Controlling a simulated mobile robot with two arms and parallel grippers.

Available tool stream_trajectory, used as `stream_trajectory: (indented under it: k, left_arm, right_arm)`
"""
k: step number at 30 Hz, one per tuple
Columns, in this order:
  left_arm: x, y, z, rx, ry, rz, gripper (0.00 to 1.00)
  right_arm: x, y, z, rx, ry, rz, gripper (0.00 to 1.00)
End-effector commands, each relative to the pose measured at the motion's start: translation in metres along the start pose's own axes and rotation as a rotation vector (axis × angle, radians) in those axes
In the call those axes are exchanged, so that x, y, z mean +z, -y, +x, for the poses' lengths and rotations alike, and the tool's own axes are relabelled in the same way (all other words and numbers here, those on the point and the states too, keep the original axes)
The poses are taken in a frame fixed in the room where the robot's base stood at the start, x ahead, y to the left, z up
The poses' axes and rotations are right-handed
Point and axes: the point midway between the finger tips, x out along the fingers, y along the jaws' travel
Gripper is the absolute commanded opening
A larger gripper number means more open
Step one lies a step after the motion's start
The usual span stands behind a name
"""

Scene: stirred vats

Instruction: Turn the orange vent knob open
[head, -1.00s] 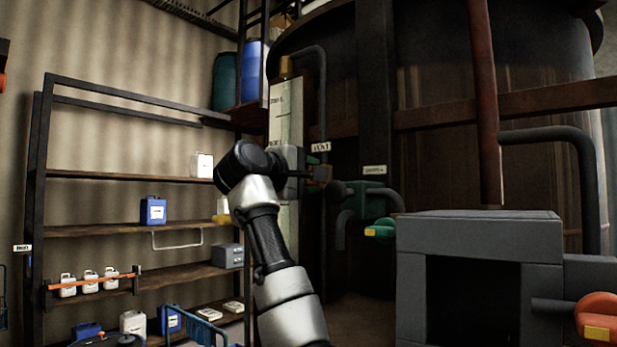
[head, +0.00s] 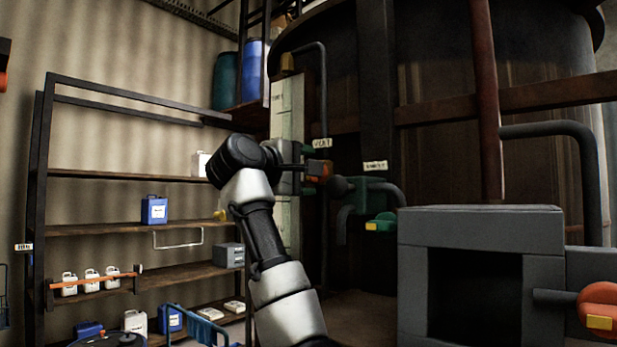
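The orange vent knob (head: 319,168) sits on a green valve just below the white VENT label (head: 321,143), in front of the big dark vat. What I take to be my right arm rises from the bottom middle, and its gripper (head: 301,168) points right at the knob. The fingertips are at the knob's left side and overlap it in the picture. I cannot tell whether they touch or grip it, because they are small and dark. My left gripper is not in view.
A second green valve with a yellow tip (head: 381,224) is below right, under another label (head: 375,166). A grey block housing (head: 480,222) stands at right, with a red-orange wheel (head: 601,309) beside it. A shelf rack (head: 120,228) with jugs fills the left.

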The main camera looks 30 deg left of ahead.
Motion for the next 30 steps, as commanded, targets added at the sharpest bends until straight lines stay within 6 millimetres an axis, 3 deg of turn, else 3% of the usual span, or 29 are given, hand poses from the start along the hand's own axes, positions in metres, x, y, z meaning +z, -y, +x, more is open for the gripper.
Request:
stream_trajectory:
  k: [1, 6, 13, 18, 30]
  left_arm:
    - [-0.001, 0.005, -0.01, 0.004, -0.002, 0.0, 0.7]
    - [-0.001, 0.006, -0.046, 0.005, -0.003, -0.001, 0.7]
    - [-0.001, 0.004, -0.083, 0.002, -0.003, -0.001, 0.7]
    - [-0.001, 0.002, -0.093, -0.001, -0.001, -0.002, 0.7]
    - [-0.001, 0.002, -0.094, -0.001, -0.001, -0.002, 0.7]
  right_arm:
    - [0.001, 0.0, 0.011, 0.0, 0.0, 0.0, 0.43]
    - [0.003, 0.001, 0.033, 0.0, 0.0, 0.0, 0.43]
    - [0.004, 0.001, 0.049, -0.001, 0.0, 0.0, 0.43]
    - [0.004, 0.002, 0.052, -0.001, 0.0, 0.001, 0.43]
    - [0.004, 0.002, 0.051, -0.001, 0.0, 0.001, 0.43]
